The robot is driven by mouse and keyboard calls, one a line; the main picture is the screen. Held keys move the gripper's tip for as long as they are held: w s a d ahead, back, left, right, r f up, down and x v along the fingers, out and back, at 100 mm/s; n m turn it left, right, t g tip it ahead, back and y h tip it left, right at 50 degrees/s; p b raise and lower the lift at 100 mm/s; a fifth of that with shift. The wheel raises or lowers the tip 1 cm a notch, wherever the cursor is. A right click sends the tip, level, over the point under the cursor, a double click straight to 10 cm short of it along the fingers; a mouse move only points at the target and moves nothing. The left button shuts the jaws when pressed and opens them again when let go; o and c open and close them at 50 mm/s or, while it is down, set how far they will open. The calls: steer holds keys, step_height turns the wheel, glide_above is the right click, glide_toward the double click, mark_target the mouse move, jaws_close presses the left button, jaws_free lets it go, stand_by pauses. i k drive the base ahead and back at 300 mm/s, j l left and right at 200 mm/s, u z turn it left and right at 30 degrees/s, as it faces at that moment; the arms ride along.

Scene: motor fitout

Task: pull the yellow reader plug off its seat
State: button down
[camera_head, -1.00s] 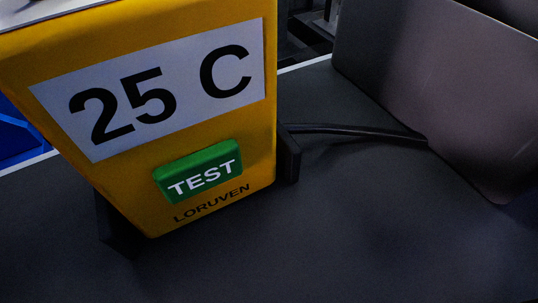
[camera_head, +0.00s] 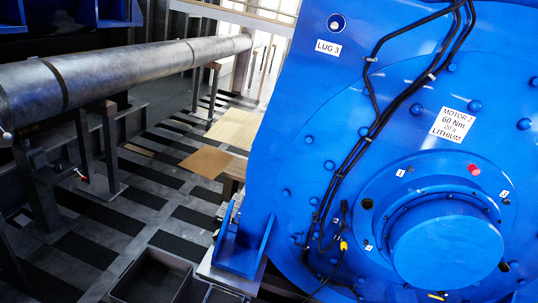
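A small yellow plug (camera_head: 343,245) shows at the lower end of black cables on the face of the blue motor (camera_head: 300,110). It is small in view, and I cannot tell how it sits or make out its seat. A second small yellow piece (camera_head: 437,296) shows below the round hub (camera_head: 447,250), near the bottom edge. My gripper is not in view, so I cannot see its fingers or whether they hold anything.
Black cables (camera_head: 375,125) run down the motor face, left of the label "MOTOR 2 60 Nm LITHIUM" (camera_head: 454,125). A red cap (camera_head: 474,169) is above the hub. A long grey shaft (camera_head: 130,72) rests on stands at left. A dark open bin (camera_head: 152,277) is below.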

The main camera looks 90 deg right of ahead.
mark_target(344, 245)
steer(key=i+z, duration=0.1)
steer(key=z, duration=0.35)
steer(key=i+l+z, duration=0.1)
steer(key=z, duration=2.7)
steer(key=j, duration=0.1)
